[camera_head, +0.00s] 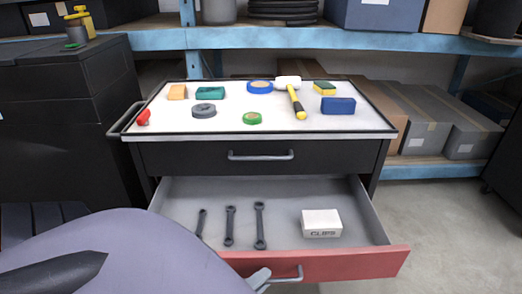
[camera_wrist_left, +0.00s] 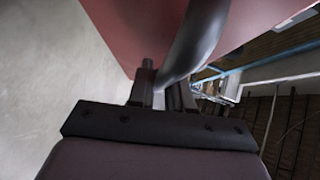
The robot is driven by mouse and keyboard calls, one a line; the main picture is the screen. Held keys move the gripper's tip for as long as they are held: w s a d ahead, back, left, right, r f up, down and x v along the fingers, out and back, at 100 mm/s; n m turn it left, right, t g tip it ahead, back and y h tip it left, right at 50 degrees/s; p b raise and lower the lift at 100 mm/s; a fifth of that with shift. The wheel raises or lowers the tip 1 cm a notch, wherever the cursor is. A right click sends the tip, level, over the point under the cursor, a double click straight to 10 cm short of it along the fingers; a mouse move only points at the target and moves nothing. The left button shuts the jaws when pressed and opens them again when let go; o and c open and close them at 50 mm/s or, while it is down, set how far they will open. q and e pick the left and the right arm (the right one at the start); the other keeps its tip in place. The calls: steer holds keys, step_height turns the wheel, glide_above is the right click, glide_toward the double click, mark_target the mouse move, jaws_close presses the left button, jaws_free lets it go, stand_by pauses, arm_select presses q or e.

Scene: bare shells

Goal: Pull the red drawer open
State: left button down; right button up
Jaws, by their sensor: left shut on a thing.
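The red drawer (camera_head: 350,262) stands pulled out from the tool cart, its inside in full view. In it lie several dark wrenches (camera_head: 260,225) and a white box marked CLIPS (camera_head: 321,223). My left arm crosses the lower left of the head view, and my left gripper (camera_head: 262,277) is at the left end of the drawer's bar handle (camera_head: 291,277). In the left wrist view the gripper (camera_wrist_left: 162,95) is shut around the grey handle (camera_wrist_left: 193,38), with the red front (camera_wrist_left: 125,25) behind it. My right gripper does not show.
The cart's white top (camera_head: 226,119) carries a mallet (camera_head: 291,92), tape rolls and small blocks. A closed black drawer (camera_head: 330,155) sits above the red one. A black cabinet (camera_head: 65,120) stands left. Shelving with boxes (camera_head: 420,120) is behind.

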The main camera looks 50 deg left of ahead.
arm_select(q)
steer(key=c, duration=1.1)
jaws_free()
steer(key=shift+c, duration=0.2)
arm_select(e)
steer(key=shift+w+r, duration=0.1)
arm_select(q)
steer(key=s+r+p, duration=0.1)
steer(key=s, duration=0.6)
steer(key=shift+d, duration=0.2)
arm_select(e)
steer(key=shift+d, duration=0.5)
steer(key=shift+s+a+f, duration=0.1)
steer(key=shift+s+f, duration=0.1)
